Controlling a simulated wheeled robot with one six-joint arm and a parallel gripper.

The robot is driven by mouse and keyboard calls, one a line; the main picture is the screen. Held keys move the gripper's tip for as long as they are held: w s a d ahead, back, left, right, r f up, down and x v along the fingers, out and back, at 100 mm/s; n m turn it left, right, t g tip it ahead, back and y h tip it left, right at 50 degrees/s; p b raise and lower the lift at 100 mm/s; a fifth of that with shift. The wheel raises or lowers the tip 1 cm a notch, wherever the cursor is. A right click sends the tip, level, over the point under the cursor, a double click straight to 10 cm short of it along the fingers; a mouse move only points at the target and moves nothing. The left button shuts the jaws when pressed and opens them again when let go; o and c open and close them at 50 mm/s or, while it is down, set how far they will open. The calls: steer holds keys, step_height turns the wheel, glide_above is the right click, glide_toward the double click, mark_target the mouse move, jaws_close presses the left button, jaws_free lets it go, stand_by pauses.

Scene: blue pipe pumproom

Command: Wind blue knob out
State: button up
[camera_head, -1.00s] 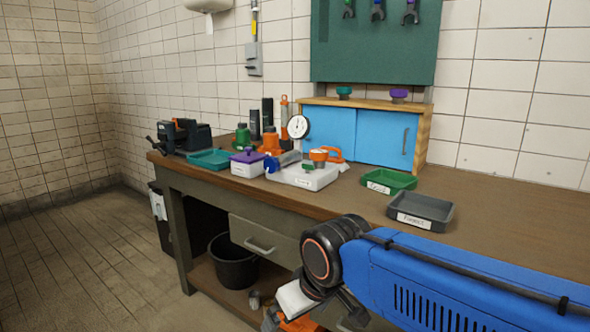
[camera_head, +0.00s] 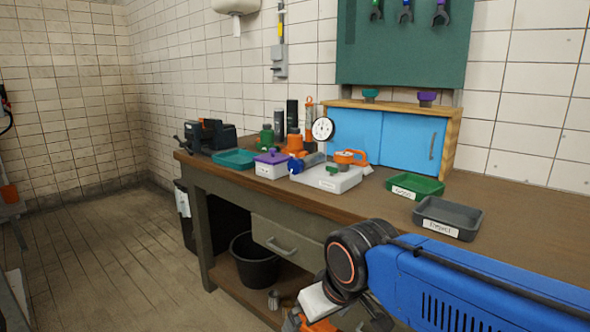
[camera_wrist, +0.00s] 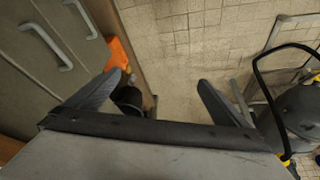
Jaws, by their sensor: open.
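The blue knob (camera_head: 296,167) is small and sits at the left end of a grey fitting on a white block (camera_head: 330,180) on the workbench (camera_head: 390,203). An orange part with a handle (camera_head: 350,157) stands on the same block. My gripper shows in the wrist view (camera_wrist: 165,95), with its two dark fingers spread apart and nothing between them. It points down at the floor in front of the bench, well away from the knob. In the head view my arm is at the lower right, and the fingertips are hard to make out.
A purple-lidded box (camera_head: 272,165), a teal tray (camera_head: 234,159), a green tray (camera_head: 414,187) and a grey tray (camera_head: 449,218) are on the bench. A vise (camera_head: 208,136) is at its left end. A black bucket (camera_head: 254,262) stands below. The floor at left (camera_head: 120,240) is open.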

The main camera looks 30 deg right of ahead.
steer(key=c, duration=0.7)
steer(key=shift+w+d, duration=0.25)
steer(key=shift+d, duration=0.05)
steer(key=c, duration=0.3)
steer(key=w+d+r+m+g+h, duration=0.3)
steer(key=w+d+m+h, duration=0.2)
steer(key=w+d, duration=0.1)
steer(key=m+t+h, duration=0.4)
steer(key=m+h, duration=0.7)
steer(key=h, duration=0.1)
glide_toward(293, 166)
steer(key=x, duration=1.2)
